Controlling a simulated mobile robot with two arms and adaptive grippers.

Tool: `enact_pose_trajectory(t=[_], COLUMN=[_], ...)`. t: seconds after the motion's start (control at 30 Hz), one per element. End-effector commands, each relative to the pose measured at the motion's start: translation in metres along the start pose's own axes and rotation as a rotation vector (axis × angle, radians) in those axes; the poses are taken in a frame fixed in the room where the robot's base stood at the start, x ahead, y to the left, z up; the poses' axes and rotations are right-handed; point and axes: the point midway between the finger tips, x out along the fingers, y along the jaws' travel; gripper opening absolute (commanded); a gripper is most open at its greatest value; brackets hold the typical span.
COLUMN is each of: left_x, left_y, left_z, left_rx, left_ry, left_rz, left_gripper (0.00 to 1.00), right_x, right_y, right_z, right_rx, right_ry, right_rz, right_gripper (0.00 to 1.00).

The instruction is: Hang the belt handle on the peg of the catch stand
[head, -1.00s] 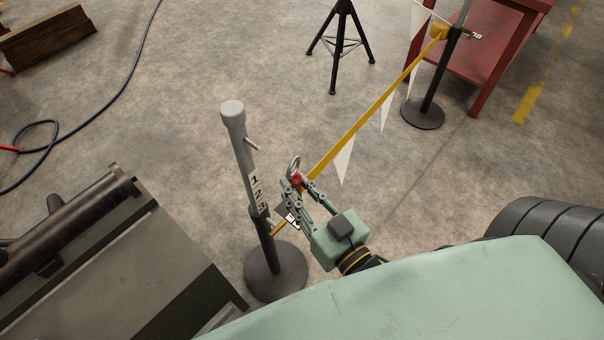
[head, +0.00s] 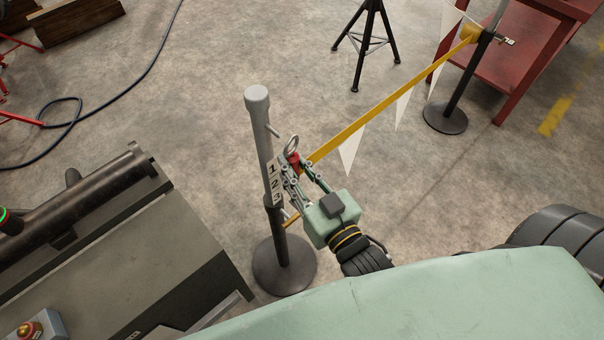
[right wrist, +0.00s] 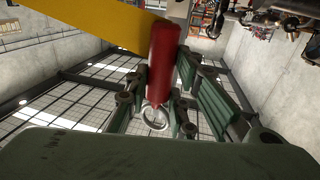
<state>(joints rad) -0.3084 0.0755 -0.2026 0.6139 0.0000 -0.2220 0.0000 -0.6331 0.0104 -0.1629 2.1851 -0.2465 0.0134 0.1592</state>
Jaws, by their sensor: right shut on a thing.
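The catch stand (head: 259,125) is a grey-topped post on a round dark base, with a numbered label. Its upper peg (head: 273,131) sticks out to the right below the cap. A second, lower peg shows near the label's bottom. My right gripper (head: 298,177) is shut on the red belt handle (head: 294,160), just right of the post. The handle's metal ring (head: 292,145) points up, below and right of the upper peg and apart from it. The right wrist view shows the red handle (right wrist: 163,62) between the fingers, with the ring (right wrist: 154,115) beyond. My left gripper is not in view.
The yellow belt (head: 385,109) with white pennants runs taut to a second stand (head: 460,90) at upper right, beside a red table (head: 535,55). A grey machine (head: 110,250) stands at left. A black tripod (head: 366,40) is behind. Floor between is clear.

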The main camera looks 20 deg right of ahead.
Motion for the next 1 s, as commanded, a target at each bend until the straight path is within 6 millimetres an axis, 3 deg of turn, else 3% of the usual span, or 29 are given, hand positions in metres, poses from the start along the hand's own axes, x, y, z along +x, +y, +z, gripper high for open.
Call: enact_pose_trajectory(t=[0.43,1.0], left_x=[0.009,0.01], left_y=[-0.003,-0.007], left_z=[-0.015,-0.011], left_rx=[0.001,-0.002], left_ry=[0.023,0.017], left_rz=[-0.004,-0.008], left_gripper=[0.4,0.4], right_x=[0.027,0.052], right_y=[-0.006,-0.011], right_z=[0.002,0.009], right_rx=[0.001,0.0], right_ry=[0.003,0.001], right_rz=[-0.001,0.0], right_gripper=[0.0,0.0])
